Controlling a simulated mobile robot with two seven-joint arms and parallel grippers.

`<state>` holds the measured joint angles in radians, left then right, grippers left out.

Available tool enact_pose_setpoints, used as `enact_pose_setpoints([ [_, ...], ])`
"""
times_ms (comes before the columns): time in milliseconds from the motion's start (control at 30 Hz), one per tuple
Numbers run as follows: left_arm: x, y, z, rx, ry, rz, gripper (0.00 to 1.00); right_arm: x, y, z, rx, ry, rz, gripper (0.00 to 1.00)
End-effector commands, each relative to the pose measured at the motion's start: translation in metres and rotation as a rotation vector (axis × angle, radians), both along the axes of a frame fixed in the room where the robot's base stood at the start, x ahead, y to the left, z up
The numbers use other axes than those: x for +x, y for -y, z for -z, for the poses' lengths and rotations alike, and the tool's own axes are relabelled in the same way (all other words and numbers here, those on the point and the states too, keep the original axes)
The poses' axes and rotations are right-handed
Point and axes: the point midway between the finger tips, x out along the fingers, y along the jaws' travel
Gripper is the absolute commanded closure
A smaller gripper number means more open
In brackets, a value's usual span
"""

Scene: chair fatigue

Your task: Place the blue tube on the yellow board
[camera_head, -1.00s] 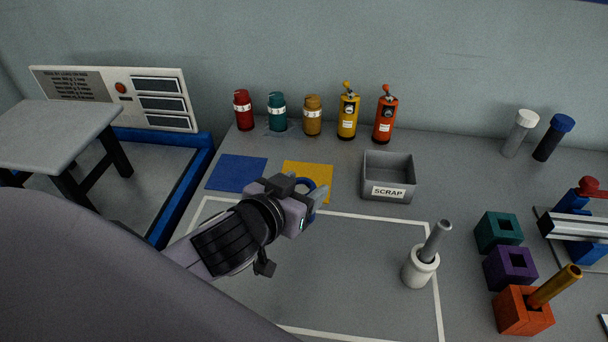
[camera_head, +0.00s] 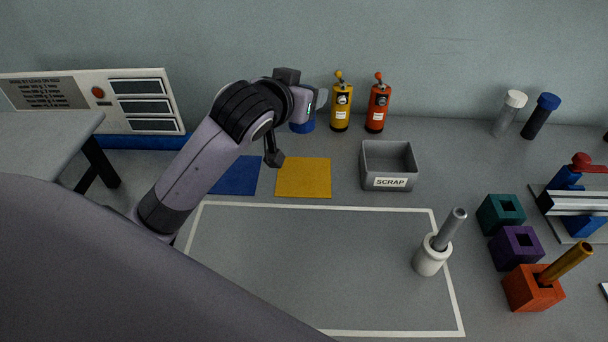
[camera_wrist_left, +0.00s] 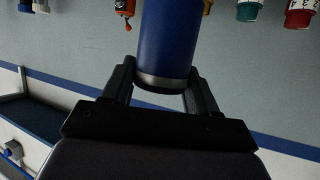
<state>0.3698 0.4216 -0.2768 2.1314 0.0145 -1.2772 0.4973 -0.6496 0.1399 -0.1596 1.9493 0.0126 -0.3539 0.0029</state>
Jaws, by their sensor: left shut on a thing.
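My left gripper (camera_head: 318,98) is shut on the blue tube. In the left wrist view the tube (camera_wrist_left: 167,45), with a pale metal band at its near end, sits between the two fingers. In the head view only a blue part of it (camera_head: 302,126) shows below the gripper, near the back wall. The yellow board (camera_head: 303,178) is a flat square on the bench, bare on top. The gripper and tube are behind it in the picture, apart from it. My right gripper is not in view.
A blue square (camera_head: 236,175) lies left of the yellow board and a grey SCRAP bin (camera_head: 388,166) stands right of it. Yellow (camera_head: 340,107) and orange (camera_head: 378,108) canisters stand close right of the gripper. The white-outlined area is mostly clear, with a white holder (camera_head: 431,258) at its right.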

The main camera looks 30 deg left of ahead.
Motion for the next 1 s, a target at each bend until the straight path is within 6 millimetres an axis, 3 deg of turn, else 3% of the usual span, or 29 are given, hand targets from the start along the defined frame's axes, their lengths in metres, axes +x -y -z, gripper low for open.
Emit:
enact_pose_setpoints([
  [200, 0.019, -0.007, -0.029, -0.016, 0.001, 0.007, 0.73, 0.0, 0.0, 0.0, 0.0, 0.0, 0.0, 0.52],
  [367, 0.023, -0.009, -0.026, -0.019, -0.003, 0.012, 0.73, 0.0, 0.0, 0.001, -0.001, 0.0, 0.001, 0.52],
  [800, 0.022, -0.009, 0.086, -0.017, -0.007, 0.011, 0.73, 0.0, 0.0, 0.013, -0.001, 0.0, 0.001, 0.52],
  [1000, 0.023, -0.009, 0.118, -0.019, -0.003, 0.012, 0.73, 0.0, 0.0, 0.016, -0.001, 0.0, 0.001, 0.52],
])
